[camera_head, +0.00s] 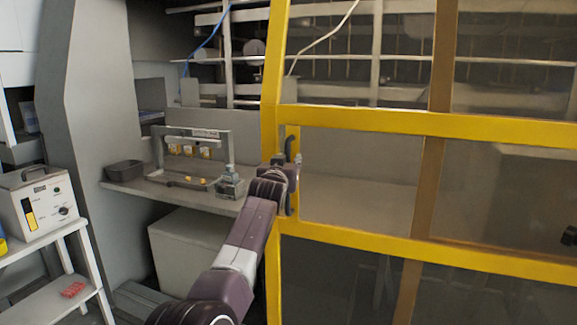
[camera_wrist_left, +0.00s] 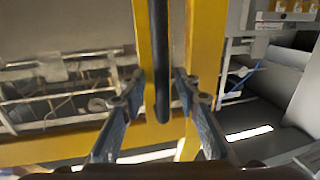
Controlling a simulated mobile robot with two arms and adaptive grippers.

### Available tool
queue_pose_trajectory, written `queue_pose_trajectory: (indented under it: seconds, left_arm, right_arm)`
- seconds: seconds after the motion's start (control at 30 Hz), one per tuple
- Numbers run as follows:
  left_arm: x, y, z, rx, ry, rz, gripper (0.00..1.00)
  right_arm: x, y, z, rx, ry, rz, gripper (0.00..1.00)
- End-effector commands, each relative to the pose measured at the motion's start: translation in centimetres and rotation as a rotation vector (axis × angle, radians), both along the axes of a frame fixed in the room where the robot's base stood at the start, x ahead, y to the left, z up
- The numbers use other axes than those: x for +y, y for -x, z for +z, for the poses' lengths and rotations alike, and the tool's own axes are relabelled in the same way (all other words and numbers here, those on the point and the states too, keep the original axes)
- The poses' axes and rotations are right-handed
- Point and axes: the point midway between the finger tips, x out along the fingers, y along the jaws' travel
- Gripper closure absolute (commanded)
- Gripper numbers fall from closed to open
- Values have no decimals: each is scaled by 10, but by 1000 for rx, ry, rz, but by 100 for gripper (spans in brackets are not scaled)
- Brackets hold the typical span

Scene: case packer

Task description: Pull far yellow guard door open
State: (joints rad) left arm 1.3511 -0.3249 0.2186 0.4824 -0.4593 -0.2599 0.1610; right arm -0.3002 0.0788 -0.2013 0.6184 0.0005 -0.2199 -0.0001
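The yellow guard door (camera_head: 420,121) has a yellow frame with clear panels and fills the right half of the head view. Its dark upright handle (camera_head: 289,146) is near the left post, partly hidden by my gripper. My left gripper (camera_head: 284,172) is at this handle, with its fingers mostly hidden behind the wrist. In the left wrist view the black handle bar (camera_wrist_left: 162,62) hangs between the spread fingers of the left gripper (camera_wrist_left: 160,92), with space showing on both sides. I cannot tell whether the door is ajar. My right gripper is not clearly visible.
Left of the door is a grey shelf (camera_head: 150,189) with a dark bin (camera_head: 124,170) and a small metal frame fixture (camera_head: 190,140). A white step stand (camera_head: 50,299) with a control box (camera_head: 38,202) stands at far left. A small dark thing (camera_head: 570,236), unclear, shows at the right edge.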

Motion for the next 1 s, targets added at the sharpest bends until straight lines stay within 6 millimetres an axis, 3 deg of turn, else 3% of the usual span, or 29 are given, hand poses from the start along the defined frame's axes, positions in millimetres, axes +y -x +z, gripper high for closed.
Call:
queue_pose_trajectory:
  seconds: [0.23,0.4,1.0]
  left_arm:
    - [0,0,55,-5,-2,0,71]
    - [-1,0,75,-2,-3,-1,71]
    - [-1,0,85,-2,-1,-1,71]
  right_arm:
    - [-1,-1,0,-1,1,0,55]
    - [-1,-1,0,-1,2,0,55]
    - [-1,-2,0,-2,2,0,55]
